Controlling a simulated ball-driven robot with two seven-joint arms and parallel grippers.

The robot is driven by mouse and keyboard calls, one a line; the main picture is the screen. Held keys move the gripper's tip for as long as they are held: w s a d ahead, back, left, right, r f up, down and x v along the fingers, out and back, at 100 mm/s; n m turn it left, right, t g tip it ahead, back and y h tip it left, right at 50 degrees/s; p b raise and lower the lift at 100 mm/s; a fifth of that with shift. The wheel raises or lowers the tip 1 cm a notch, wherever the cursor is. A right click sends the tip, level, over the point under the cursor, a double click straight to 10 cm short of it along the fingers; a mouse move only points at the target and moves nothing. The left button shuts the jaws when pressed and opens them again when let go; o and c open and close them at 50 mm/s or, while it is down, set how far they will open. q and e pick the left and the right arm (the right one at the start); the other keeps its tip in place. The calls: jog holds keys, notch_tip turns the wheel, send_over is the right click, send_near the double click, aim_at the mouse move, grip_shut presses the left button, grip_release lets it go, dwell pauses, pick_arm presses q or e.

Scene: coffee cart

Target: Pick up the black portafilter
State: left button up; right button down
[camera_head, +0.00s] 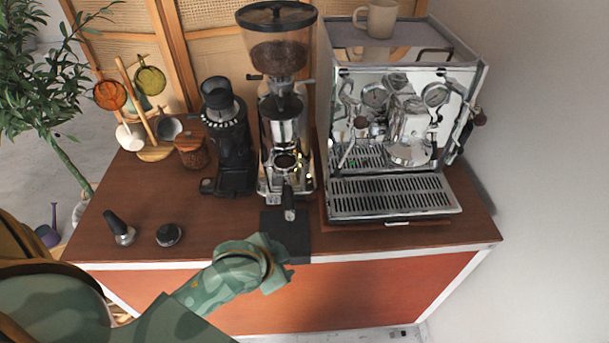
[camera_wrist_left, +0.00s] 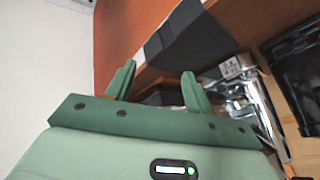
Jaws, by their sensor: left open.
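The black portafilter (camera_head: 289,203) sits at the front of the chrome grinder (camera_head: 283,135). Its handle points toward the cart's front edge, above a black mat (camera_head: 292,243). My left gripper (camera_head: 280,258) is in front of and below the handle, near the front edge, apart from it as far as I can tell. In the left wrist view its two green fingers (camera_wrist_left: 156,84) are spread with nothing clearly held between them. The mat (camera_wrist_left: 185,45) and the grinder's chrome front (camera_wrist_left: 243,90) show beyond the fingers. The portafilter is hard to make out there. My right gripper is out of view.
An espresso machine (camera_head: 395,195) stands at the right. A black grinder (camera_head: 230,140) and a cup stand (camera_head: 150,153) are at the left. A tamper (camera_head: 120,230) and a round black tool (camera_head: 169,235) lie at the front left. The counter between them and the mat is clear.

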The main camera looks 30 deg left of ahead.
pick_arm(q)
jog(key=w+d+r+h, duration=0.2)
jog(key=w+h, duration=0.1)
jog(key=n+g+h, duration=0.3)
jog(key=n+g, duration=0.1)
jog(key=n, duration=0.9)
send_near(285, 198)
jog(key=x, duration=0.2)
jog(key=b+x, duration=0.1)
jog(key=x, duration=0.1)
jog(key=shift+w+d+r, duration=0.1)
jog(key=shift+w+d, duration=0.15)
jog(key=shift+d, duration=0.05)
jog(key=x, duration=0.3)
jog(key=b+x, duration=0.1)
jog(key=x, duration=0.1)
jog(key=shift+s+a+f, duration=0.15)
jog(key=shift+f, duration=0.35)
jog(key=shift+r, duration=0.1)
grip_shut()
